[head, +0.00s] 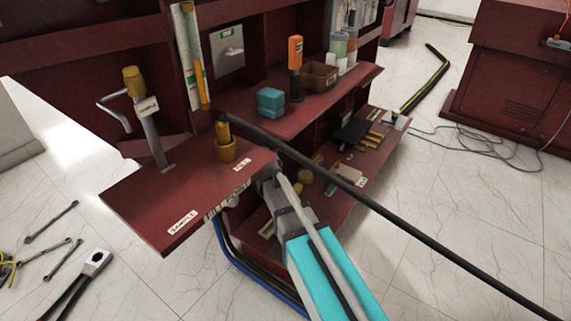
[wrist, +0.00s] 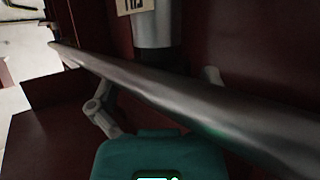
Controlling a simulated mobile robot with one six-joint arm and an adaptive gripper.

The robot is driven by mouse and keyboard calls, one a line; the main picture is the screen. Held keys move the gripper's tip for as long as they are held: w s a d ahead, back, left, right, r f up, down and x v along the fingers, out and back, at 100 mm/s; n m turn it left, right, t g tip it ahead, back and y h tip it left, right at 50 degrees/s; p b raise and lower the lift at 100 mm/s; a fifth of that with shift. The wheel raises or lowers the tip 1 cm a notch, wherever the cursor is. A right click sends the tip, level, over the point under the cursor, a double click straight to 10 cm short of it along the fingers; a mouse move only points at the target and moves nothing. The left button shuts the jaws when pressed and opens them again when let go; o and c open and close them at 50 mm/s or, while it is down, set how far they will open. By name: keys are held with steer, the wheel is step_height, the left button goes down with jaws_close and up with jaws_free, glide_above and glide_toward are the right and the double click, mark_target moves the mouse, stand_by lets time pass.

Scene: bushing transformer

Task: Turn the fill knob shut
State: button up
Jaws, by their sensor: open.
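The brass fill knob (head: 225,148) stands on the dark red shelf, behind a small "FILL" label (head: 243,164). Its upper stem sits close to the end of a long dark rod (head: 350,192). My gripper (head: 268,173) is open at the shelf's right edge, to the right of and below the knob. It appears apart from the knob, and its fingertips are hard to make out. In the wrist view a grey metal cylinder (wrist: 155,28) carries an upside-down label (wrist: 132,5). The rod (wrist: 180,90) crosses in front; the knob's brass is not visible there.
A bent pipe with a brass knob and "SAMPLE" tag (head: 147,106) stands to the left. A teal block (head: 270,101), an orange-topped tool (head: 295,53) and a brown box (head: 318,76) sit on the rear shelf. Wrenches (head: 50,222) lie on the floor.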

steer(key=shift+n+g+y, duration=0.65)
steer(key=shift+n+y, duration=0.9)
steer(key=shift+y, duration=0.1)
steer(key=shift+n+g+y, duration=0.65)
steer(key=shift+n+y, duration=0.9)
steer(key=shift+y, duration=0.1)
steer(key=shift+w+n+g+y, duration=0.15)
steer(key=shift+n+g+y, duration=2.15)
steer(key=shift+n+g, duration=0.75)
steer(key=s+p+v, duration=0.1)
steer(key=p+v, duration=0.5)
steer(key=v, duration=0.8)
steer(key=s+d+f+m+g+h, duration=0.1)
steer(key=s+d+f+m+h, duration=0.1)
steer(key=s, duration=0.3)
steer(key=s+d+f+m+g+h+p, duration=0.1)
steer(key=s+d+f+m+g+h, duration=0.1)
steer(key=s+m+h, duration=0.3)
steer(key=s+d+f+m+g+h+p, duration=0.1)
steer(key=s+d+f+m+h, duration=0.2)
steer(key=s, duration=0.4)
steer(key=shift+s+d+f+m+h, duration=0.3)
steer(key=shift+d+f+m, duration=0.1)
steer(key=shift+f+m, duration=0.2)
